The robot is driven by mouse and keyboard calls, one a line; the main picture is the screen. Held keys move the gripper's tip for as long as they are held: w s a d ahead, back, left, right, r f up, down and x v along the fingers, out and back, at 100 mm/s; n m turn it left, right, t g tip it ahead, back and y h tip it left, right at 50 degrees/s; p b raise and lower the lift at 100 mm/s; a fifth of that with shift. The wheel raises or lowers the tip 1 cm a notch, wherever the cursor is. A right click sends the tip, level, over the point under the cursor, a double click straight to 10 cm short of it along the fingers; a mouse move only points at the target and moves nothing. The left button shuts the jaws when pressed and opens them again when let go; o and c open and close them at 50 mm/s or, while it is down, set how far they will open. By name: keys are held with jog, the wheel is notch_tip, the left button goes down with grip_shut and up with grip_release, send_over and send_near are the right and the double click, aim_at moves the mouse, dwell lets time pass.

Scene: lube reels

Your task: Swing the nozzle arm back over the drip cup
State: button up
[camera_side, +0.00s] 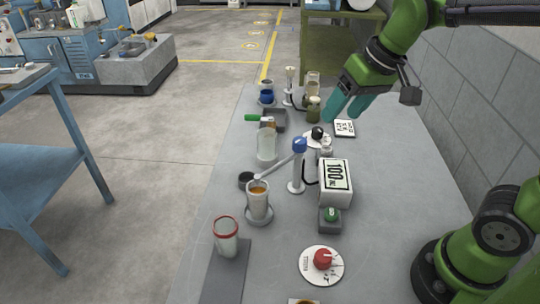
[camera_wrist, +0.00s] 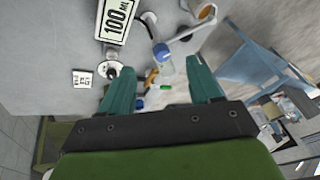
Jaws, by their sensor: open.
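The nozzle arm (camera_side: 277,167) is a thin grey bar reaching left and toward the camera from a white post (camera_side: 297,175) with a blue cap (camera_side: 299,145). Its tip is close to the rim of a clear cup (camera_side: 258,204) holding amber liquid. The nozzle arm also shows in the wrist view (camera_wrist: 186,33). My gripper (camera_side: 345,109) is open and empty, above the table behind and right of the post. Its teal fingers are spread in the wrist view (camera_wrist: 162,92).
A red dial (camera_side: 322,260) and a red-rimmed cup (camera_side: 226,237) are nearer the camera. A second dispenser station (camera_side: 290,88) stands farther back.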

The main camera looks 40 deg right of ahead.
aim_at(301, 140)
jog(key=shift+w+a+r+n+g+h, duration=0.7)
jog(key=shift+w+r+n+g, duration=1.8)
jog(key=shift+w, duration=2.3)
jog(key=shift+n+t, duration=0.3)
jog(key=shift+t, duration=0.1)
notch_tip(301, 140, down, 17)
jog(key=shift+d+r, duration=0.1)
grip_shut()
